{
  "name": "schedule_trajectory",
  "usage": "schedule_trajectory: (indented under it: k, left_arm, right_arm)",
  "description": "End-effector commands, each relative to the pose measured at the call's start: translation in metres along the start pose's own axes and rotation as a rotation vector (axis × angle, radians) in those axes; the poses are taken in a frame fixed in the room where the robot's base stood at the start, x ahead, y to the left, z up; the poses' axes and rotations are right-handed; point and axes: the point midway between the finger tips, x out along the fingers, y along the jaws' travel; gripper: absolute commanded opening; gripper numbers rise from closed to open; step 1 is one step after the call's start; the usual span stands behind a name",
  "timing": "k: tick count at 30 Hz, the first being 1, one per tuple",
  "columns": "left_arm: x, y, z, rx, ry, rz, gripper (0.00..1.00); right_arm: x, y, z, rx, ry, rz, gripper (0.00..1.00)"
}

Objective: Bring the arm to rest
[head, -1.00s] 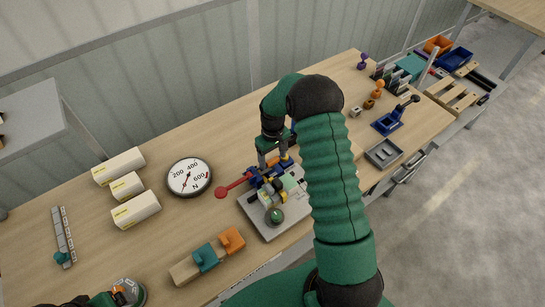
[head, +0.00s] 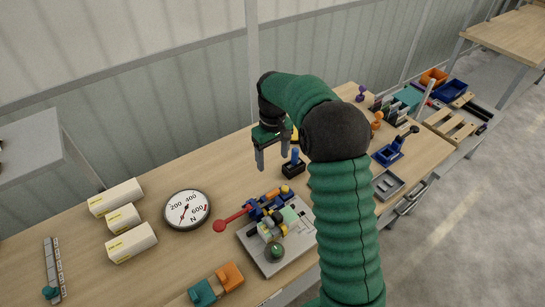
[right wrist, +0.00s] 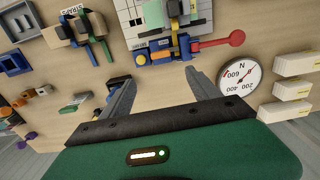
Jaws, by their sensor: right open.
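My right gripper (head: 272,158) is open and empty, held above the back part of the workbench (head: 165,255). Its two grey fingers (right wrist: 160,92) point down and stand apart in the right wrist view. The green right arm reaches across the bench and hides part of it. Below and in front of the gripper lies a grey plate fixture (head: 257,243) with a blue and yellow clamp (head: 266,204) and a red-knobbed lever (head: 231,220). The gripper is clear of it. My left gripper is not in view in the head view.
A round dial gauge (head: 187,210) and several white boxes (head: 131,243) stand to the left. A small black block with a blue peg (head: 293,165) is right of the gripper. A blue toggle device (head: 388,154) and a grey tray (head: 386,185) lie at the right. The back wall is close behind.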

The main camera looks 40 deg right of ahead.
Motion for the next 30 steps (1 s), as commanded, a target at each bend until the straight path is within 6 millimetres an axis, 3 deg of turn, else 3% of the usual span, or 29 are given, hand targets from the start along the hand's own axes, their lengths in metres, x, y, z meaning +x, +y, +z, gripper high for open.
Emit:
schedule_trajectory:
  k: [10, 12, 14, 17, 22, 24, 27, 30]
  left_arm:
    - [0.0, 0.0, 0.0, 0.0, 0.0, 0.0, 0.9]
    - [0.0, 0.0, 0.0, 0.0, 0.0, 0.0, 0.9]
    - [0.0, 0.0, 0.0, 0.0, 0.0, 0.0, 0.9]
    - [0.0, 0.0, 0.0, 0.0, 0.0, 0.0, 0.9]
    - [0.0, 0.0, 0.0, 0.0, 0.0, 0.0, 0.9]
    - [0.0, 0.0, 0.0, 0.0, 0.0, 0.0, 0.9]
    - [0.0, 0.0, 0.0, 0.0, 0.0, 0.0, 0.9]
    - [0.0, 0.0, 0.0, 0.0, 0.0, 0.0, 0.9]
  right_arm:
    - [0.0, -0.001, 0.0, -0.001, 0.001, 0.0, 0.71]
    - [0.001, -0.008, 0.001, -0.007, 0.007, 0.003, 0.71]
    - [0.004, -0.026, 0.005, -0.019, 0.018, 0.008, 0.71]
    - [0.012, -0.077, 0.026, -0.048, 0.059, 0.019, 0.71]
    - [0.036, -0.163, 0.095, -0.084, 0.159, 0.017, 0.71]
    - [0.045, -0.183, 0.125, -0.092, 0.191, 0.008, 0.71]
    - [0.055, -0.199, 0.154, -0.096, 0.222, -0.005, 0.71]
    - [0.06, -0.204, 0.167, -0.096, 0.233, -0.011, 0.71]
